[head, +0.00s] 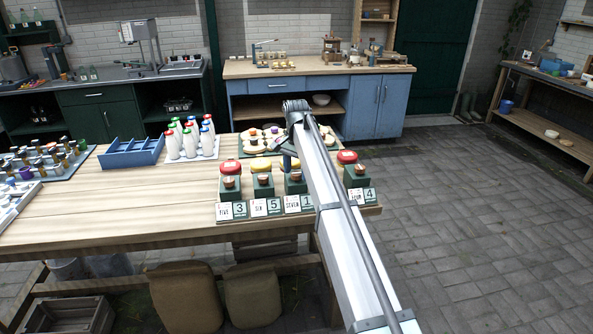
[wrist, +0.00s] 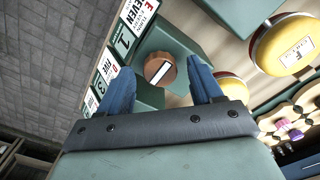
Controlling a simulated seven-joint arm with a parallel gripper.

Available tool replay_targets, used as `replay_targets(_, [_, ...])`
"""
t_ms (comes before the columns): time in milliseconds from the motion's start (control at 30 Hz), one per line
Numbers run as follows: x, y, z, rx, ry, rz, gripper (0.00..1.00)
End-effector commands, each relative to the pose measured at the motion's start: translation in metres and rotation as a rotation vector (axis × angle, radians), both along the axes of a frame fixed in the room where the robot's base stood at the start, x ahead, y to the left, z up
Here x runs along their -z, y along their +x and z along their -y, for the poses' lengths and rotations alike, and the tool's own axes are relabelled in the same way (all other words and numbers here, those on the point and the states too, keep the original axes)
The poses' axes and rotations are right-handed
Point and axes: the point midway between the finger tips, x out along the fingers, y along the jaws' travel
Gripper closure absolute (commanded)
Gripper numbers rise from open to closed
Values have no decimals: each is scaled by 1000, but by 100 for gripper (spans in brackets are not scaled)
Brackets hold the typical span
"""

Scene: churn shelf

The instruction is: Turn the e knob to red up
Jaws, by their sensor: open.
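The e knob (wrist: 161,72) is a copper-brown round knob with a white bar, on a dark green box. The card beside it (wrist: 138,14) shows a red E and SEVEN, with a 1 card next to it. In the head view this knob (head: 296,176) sits on the third box from the left, partly behind my arm. My gripper (wrist: 163,82) is open, with one blue finger on each side of the knob in the wrist view. I cannot tell whether the fingers touch it. In the head view my gripper (head: 287,158) hangs over this box, mostly hidden by the arm.
Similar knob boxes stand to the left (head: 263,184) and right (head: 356,174), close by. Red and yellow round buttons (head: 262,166) stand behind them. White bottles (head: 190,142), a blue tray (head: 132,152) and a board of round pieces are further back. The table's left middle is clear.

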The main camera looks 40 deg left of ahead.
Motion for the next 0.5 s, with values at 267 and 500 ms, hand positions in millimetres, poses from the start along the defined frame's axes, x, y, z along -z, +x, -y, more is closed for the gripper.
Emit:
replay_targets(267, [4, 0, 0, 0, 0, 0, 35])
replay_targets(500, [4, 0, 0, 0, 0, 0, 48])
